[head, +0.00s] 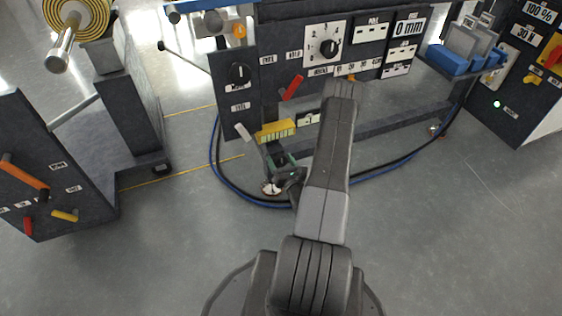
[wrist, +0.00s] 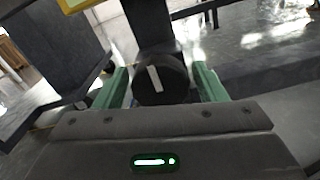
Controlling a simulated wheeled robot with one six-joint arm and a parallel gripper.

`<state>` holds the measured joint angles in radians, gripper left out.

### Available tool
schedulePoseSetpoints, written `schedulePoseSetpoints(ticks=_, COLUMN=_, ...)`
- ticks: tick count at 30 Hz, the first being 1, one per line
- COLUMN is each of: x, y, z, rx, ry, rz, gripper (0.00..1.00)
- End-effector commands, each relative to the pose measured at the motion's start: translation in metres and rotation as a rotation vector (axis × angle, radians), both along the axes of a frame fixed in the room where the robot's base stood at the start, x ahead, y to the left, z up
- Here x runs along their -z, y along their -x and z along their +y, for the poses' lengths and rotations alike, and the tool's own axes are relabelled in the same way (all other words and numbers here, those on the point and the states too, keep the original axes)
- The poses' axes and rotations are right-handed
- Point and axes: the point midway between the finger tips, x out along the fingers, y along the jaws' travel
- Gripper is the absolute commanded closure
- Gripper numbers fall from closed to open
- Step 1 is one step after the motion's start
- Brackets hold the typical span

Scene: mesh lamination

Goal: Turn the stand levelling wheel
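The stand levelling wheel (wrist: 172,88) is a dark round knob with a white mark on its face, at the middle of the wrist view. It sits under a dark upright leg (wrist: 148,22). My gripper (wrist: 161,72) is open, with one green finger on each side of the wheel. A narrow gap seems to show on both sides; I cannot tell if either finger touches. In the head view my gripper (head: 278,162) is low at the front of the stand, beside a pale round foot (head: 270,188). The wheel cannot be made out clearly there.
The stand's dark panel (head: 280,70) carries dials and levers above my gripper. A yellow block (head: 275,131) is close above it. Blue and black cables (head: 232,182) loop on the floor around the foot. A lever cabinet (head: 50,175) stands at left; the front floor is clear.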

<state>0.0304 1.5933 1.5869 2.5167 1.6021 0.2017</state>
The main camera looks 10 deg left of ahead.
Motion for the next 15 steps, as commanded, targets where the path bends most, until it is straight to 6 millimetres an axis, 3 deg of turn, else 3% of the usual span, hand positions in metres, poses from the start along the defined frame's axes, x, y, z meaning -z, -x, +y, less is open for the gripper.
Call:
schedulePoseSetpoints(ticks=1, x=0.0001, y=0.0002, z=-0.0001, rx=0.0, ry=0.0, rz=0.0, gripper=0.46)
schedulePoseSetpoints(ticks=5, x=0.0001, y=0.0003, z=-0.0001, rx=0.0, ry=0.0, rz=0.0, gripper=0.72)
schedulePoseSetpoints(ticks=15, x=0.001, y=0.0003, z=-0.0001, rx=0.0, ry=0.033, rz=-0.022, gripper=0.73)
